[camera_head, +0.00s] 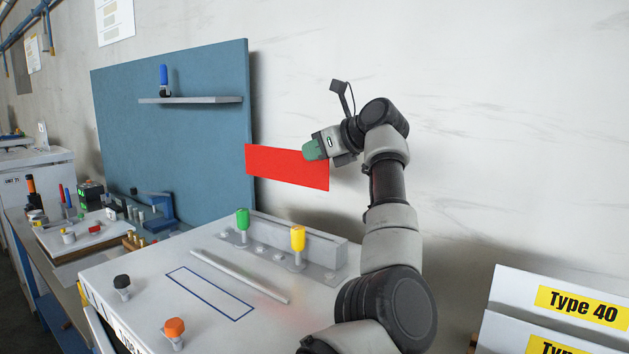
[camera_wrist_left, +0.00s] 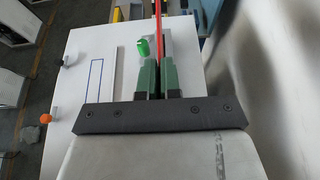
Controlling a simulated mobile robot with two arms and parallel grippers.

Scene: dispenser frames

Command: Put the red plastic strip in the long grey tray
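The red plastic strip (camera_head: 288,168) is a flat, bright red rectangle, held up in the air in front of the blue panel and the white wall. My left gripper (camera_head: 313,149) is shut on its right end with green fingertips. In the left wrist view, the red strip (camera_wrist_left: 158,22) shows edge-on between the green fingers (camera_wrist_left: 158,82). A long grey fixture (camera_head: 325,250) stands at the back of the white worktop, below the strip. I cannot tell whether it is the long grey tray. My right gripper is not in view.
On the white worktop (camera_head: 140,282) are green (camera_head: 242,219) and yellow (camera_head: 298,238) knobs, a long grey bar (camera_head: 238,276), a blue outlined rectangle (camera_head: 210,292), a black knob (camera_head: 122,283) and an orange knob (camera_head: 174,328). A blue panel (camera_head: 170,140) with a shelf (camera_head: 190,100) stands behind.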

